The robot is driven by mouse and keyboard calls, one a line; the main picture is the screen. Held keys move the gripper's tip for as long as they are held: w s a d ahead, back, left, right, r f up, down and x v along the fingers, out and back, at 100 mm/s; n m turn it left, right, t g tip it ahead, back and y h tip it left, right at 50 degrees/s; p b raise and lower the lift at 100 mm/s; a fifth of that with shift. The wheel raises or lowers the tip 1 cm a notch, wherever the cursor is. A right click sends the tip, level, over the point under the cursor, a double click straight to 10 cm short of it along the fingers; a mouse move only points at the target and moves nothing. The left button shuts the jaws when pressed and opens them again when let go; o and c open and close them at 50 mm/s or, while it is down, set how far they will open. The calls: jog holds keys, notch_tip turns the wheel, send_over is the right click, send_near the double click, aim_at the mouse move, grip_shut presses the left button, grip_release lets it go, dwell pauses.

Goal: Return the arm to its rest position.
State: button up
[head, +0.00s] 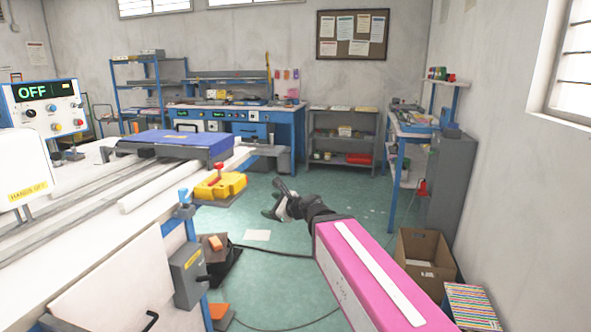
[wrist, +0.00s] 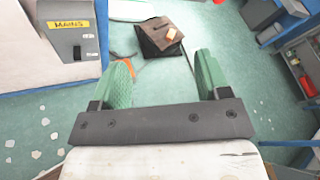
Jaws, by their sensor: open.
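My gripper (head: 274,198) is held out over the green floor, to the right of the white sewing table (head: 160,190), at the end of my pink arm. In the wrist view my gripper (wrist: 165,75) shows two green-padded fingers spread wide apart. Nothing is between them. Beyond the fingertips a dark pedal-like block (wrist: 160,36) with a small orange piece on top stands on the floor.
A grey mains box (head: 188,270) is mounted at the table's right end. A yellow fixture with a red knob (head: 220,186) sits at the table's edge. A cardboard box (head: 424,262) stands by the right wall. Dark cables cross the floor.

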jog(key=s+d+f+n+g+h, duration=0.2)
jog(key=d+f+n+g+h, duration=0.1)
jog(key=d+f+n, duration=0.5)
jog(key=s+d+f+n+g+h, duration=0.25)
jog(key=d+f+n, duration=0.2)
jog(key=f, duration=0.65)
jog(key=s+d+f+n+g+h, duration=0.2)
jog(key=s+d+f+n+h, duration=0.1)
jog(key=d, duration=0.4)
jog(key=s+d+f+n+g+h, duration=0.2)
jog(key=d+f+n+h, duration=0.1)
jog(key=d+f, duration=0.3)
jog(key=shift+s+d+n, duration=0.4)
jog(key=shift+d+n, duration=0.15)
jog(key=shift+d, duration=0.15)
